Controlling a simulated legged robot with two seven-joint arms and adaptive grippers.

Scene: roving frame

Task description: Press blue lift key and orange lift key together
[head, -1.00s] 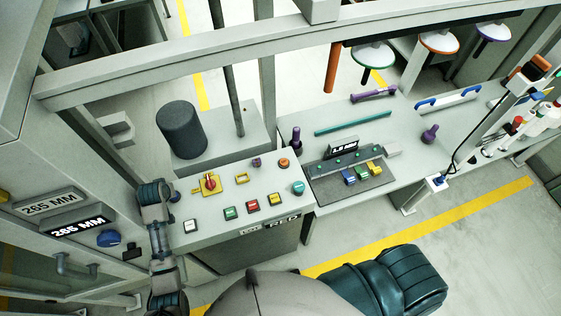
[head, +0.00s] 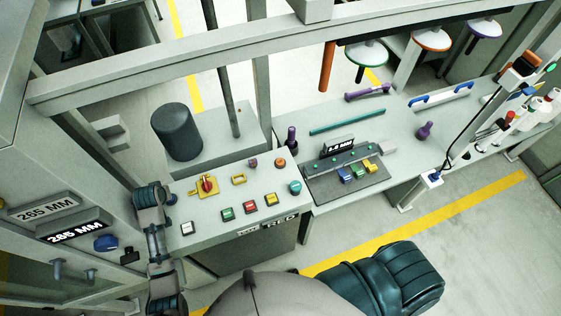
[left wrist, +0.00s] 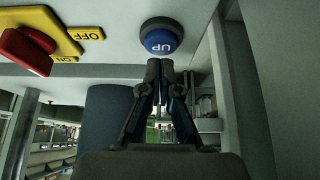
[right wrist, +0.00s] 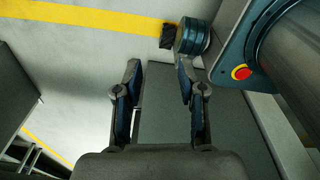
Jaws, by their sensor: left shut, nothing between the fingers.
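The blue lift key (left wrist: 161,38) is a round button marked UP in the left wrist view. In the head view a small blue part of it (head: 172,199) shows beside my left wrist. My left gripper (left wrist: 160,66) is shut and empty, its tips close to the blue key's edge; I cannot tell whether they touch. A round orange button (head: 280,162), perhaps the orange lift key, sits at the panel's far right; no marking is readable. My right gripper (right wrist: 159,72) is open and empty above the floor, away from the panel, and outside the head view.
The panel (head: 215,213) also carries a red rotary switch (head: 207,184) on a yellow plate, a teal button (head: 295,187) and several square keys. A dark cylinder (head: 177,132) stands behind it. A grey bench (head: 400,115) with tools extends right.

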